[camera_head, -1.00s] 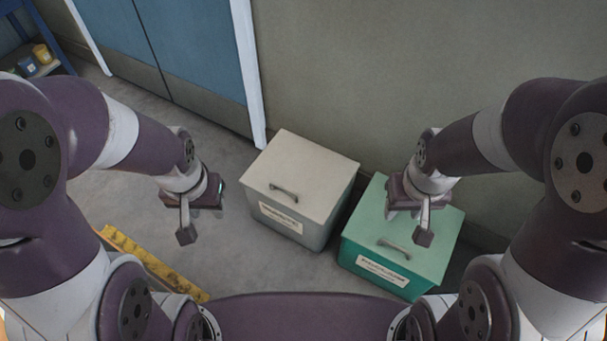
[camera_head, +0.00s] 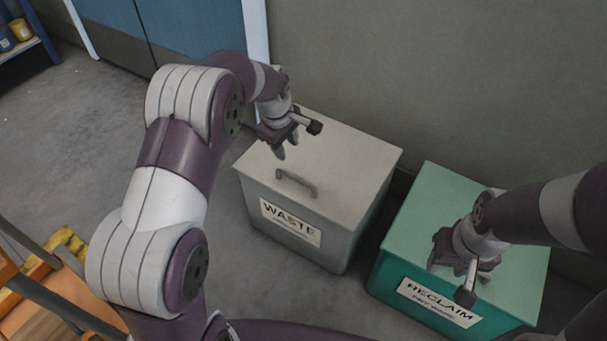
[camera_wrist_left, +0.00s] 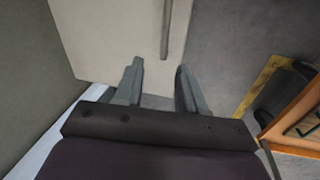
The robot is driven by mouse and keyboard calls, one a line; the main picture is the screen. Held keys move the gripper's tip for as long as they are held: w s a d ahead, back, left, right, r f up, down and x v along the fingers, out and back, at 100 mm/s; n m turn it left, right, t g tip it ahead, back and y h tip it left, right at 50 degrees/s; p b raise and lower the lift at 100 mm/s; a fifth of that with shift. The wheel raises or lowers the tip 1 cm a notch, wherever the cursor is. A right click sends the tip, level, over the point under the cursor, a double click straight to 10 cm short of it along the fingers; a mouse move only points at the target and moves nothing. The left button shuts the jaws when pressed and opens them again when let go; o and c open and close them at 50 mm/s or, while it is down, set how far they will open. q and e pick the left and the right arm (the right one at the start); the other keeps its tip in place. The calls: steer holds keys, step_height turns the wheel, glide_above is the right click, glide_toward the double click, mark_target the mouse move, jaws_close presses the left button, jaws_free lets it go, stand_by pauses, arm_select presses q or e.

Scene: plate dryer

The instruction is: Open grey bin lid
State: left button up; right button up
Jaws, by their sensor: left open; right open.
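The grey bin (camera_head: 302,239) stands on the floor in the middle of the head view, with a "WASTE" label on its front. Its pale lid (camera_head: 345,157) is shut, and a bar handle (camera_head: 296,183) sits near the lid's front edge. My left gripper (camera_head: 299,138) is open and empty above the lid, behind the handle in the picture. In the left wrist view the lid (camera_wrist_left: 110,32) and the handle (camera_wrist_left: 166,28) show beyond the open fingers (camera_wrist_left: 158,85). My right gripper (camera_head: 468,279) is open and empty over the green bin's front.
A green bin (camera_head: 432,204) labelled "RECLAIM" stands to the right, its lid shut. A wall (camera_head: 430,70) rises behind both bins. A yellow-edged wooden thing (camera_head: 68,243) is at lower left. The grey floor (camera_head: 75,140) at left is clear.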

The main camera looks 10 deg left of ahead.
mark_target(293, 176)
arm_select(q)
steer(key=shift+n, duration=0.6)
steer(key=b+x, duration=0.2)
steer(key=x, duration=0.2)
steer(key=b+x, duration=0.3)
steer(key=x, duration=0.1)
steer(key=s+b+x, duration=0.1)
steer(key=b+x, duration=0.1)
steer(key=x, duration=0.2)
steer(key=shift+f, duration=0.15)
jaws_close()
